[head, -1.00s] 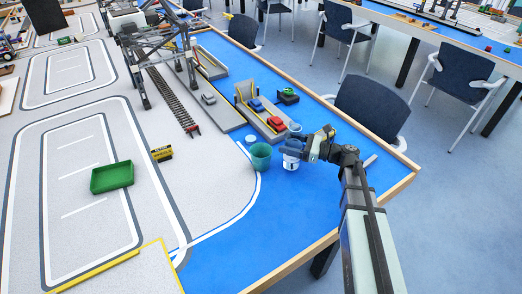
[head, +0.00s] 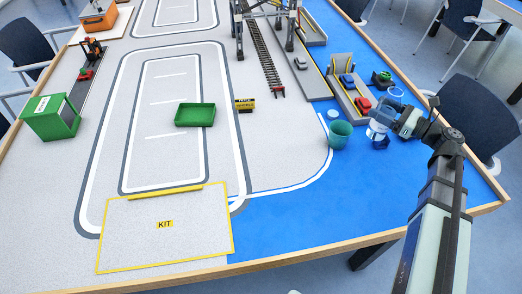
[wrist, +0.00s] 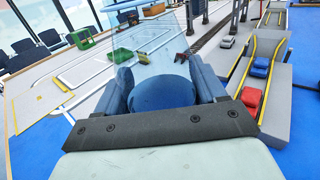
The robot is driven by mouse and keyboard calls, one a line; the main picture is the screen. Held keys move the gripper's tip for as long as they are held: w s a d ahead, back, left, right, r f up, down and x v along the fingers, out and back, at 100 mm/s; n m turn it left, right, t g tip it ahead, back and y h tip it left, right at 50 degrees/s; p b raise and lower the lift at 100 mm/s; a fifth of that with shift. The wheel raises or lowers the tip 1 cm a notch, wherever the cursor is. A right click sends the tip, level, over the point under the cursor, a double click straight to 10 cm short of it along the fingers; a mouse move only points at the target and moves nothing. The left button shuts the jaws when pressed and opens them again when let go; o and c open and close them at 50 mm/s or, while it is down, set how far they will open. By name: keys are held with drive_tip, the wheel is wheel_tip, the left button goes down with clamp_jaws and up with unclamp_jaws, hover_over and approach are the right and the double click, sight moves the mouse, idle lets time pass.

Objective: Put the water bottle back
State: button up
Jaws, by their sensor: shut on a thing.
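My gripper (head: 388,113) is shut on the water bottle, at the right side of the blue tabletop. In the head view the bottle (head: 377,129) shows as a small pale and blue shape, partly hidden by the fingers. In the wrist view a dark blue round part (wrist: 162,93) sits between the two fingers, and a clear body (wrist: 150,55) extends beyond it. I cannot tell whether the bottle touches the table. A teal cup (head: 340,134) stands just left of it.
Toy cars (head: 362,104) stand on a grey ramp behind. The blue front area is clear.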

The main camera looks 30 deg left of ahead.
sight(386, 95)
wheel_tip(386, 95, up, 5)
drive_tip(key=shift+f, duration=0.1)
drive_tip(key=shift+s+a, duration=0.1)
drive_tip(key=shift+a, duration=0.25)
drive_tip(key=s+a+g, duration=0.1)
drive_tip(key=s+a, duration=0.6)
drive_tip(key=a, duration=0.4)
drive_tip(key=s+a+n, duration=0.1)
drive_tip(key=s+a, duration=0.5)
drive_tip(key=a, duration=0.4)
drive_tip(key=s+a+g, duration=0.1)
drive_tip(key=s+a, duration=0.6)
drive_tip(key=a, duration=0.4)
wheel_tip(386, 95, down, 15)
drive_tip(key=shift+d, duration=0.25)
drive_tip(key=o, duration=1.2)
drive_tip(key=d, duration=1.2)
